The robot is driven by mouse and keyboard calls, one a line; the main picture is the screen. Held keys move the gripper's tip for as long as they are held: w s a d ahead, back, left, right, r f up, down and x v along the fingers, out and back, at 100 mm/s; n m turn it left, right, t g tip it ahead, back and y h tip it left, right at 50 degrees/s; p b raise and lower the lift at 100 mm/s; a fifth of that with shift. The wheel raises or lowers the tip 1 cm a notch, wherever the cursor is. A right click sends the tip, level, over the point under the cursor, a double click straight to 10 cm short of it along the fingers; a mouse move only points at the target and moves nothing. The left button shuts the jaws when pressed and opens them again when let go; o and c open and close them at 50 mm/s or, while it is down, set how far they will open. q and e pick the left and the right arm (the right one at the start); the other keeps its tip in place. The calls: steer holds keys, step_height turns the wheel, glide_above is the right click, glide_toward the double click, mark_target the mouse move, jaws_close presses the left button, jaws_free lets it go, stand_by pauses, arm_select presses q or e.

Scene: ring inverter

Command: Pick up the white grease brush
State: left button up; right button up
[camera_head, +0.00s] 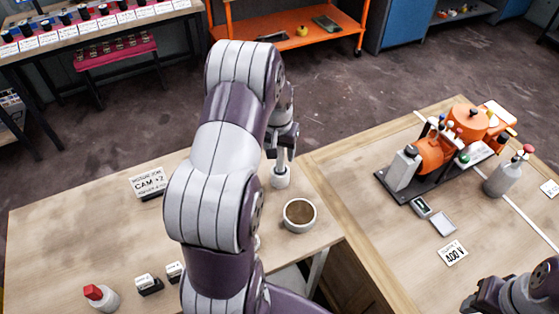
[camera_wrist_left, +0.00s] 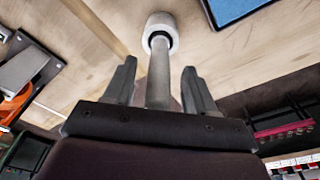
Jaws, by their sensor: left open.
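The white grease brush (camera_head: 280,178) stands near the right edge of the left table. It shows as a white round part with a grey handle above it. My left gripper (camera_head: 282,152) is over it, pointing down. In the left wrist view the brush's white part (camera_wrist_left: 160,32) lies beyond the fingertips. Its grey handle (camera_wrist_left: 158,75) runs between the two open fingers of the left gripper (camera_wrist_left: 160,72), with gaps on both sides. My right arm's end (camera_head: 495,297) shows only partly at the bottom right, and its jaws are unclear.
A brown-filled cup (camera_head: 299,215) stands close to the brush. A CAM sign (camera_head: 148,182), a red-capped bottle (camera_head: 101,297) and small labelled blocks (camera_head: 149,284) are on the left table. The right table carries an orange machine (camera_head: 435,153) and a grey bottle (camera_head: 502,178).

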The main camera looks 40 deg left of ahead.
arm_select(q)
steer(key=shift+w+a+f, duration=0.15)
steer(key=shift+w+f, duration=0.05)
steer(key=shift+f, duration=0.05)
steer(key=shift+w, duration=0.2)
steer(key=c, duration=0.3)
steer(key=shift+s, duration=0.1)
jaws_close()
steer(key=shift+s+r, duration=0.1)
